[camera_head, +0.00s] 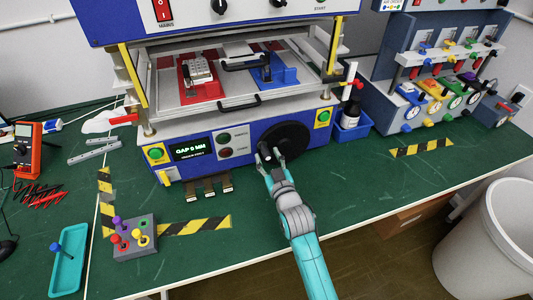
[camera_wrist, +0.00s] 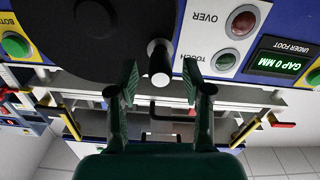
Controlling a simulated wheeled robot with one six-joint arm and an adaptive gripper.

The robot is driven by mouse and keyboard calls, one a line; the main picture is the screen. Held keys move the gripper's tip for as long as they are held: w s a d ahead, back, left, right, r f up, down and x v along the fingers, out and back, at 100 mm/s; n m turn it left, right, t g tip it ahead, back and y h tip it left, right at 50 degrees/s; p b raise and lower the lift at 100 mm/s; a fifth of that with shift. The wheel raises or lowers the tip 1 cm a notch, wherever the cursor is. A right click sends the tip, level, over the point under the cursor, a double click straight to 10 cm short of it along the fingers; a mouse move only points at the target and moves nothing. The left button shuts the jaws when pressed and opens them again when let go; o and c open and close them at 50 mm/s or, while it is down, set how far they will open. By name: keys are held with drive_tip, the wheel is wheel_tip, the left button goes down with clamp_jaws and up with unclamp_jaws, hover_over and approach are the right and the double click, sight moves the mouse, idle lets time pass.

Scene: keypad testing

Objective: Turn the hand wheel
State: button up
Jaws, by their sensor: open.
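The black hand wheel (camera_head: 289,143) is on the blue front panel of the machine, and its disc fills the upper left of the wrist view (camera_wrist: 75,35). Its handle (camera_wrist: 160,62), a dark grip with a pale end, sticks out near the rim. In the head view the handle (camera_head: 264,152) is at the wheel's left side. My gripper (camera_head: 273,166) is in front of it, open. In the wrist view my gripper's fingers (camera_wrist: 160,75) stand on either side of the handle, with gaps visible; I see no contact.
The panel display (camera_head: 194,148) reads GAP 0 MM. A green button (camera_head: 323,117) is right of the wheel. A blue bin with a bottle (camera_head: 349,123) stands farther right. A grey joystick box (camera_head: 134,240) sits front left. The green bench before the wheel is mostly clear.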

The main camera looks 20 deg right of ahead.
drive_tip(key=shift+w, duration=1.05)
clamp_jaws()
drive_tip(key=shift+r+m, duration=0.25)
drive_tip(key=shift+m, duration=0.05)
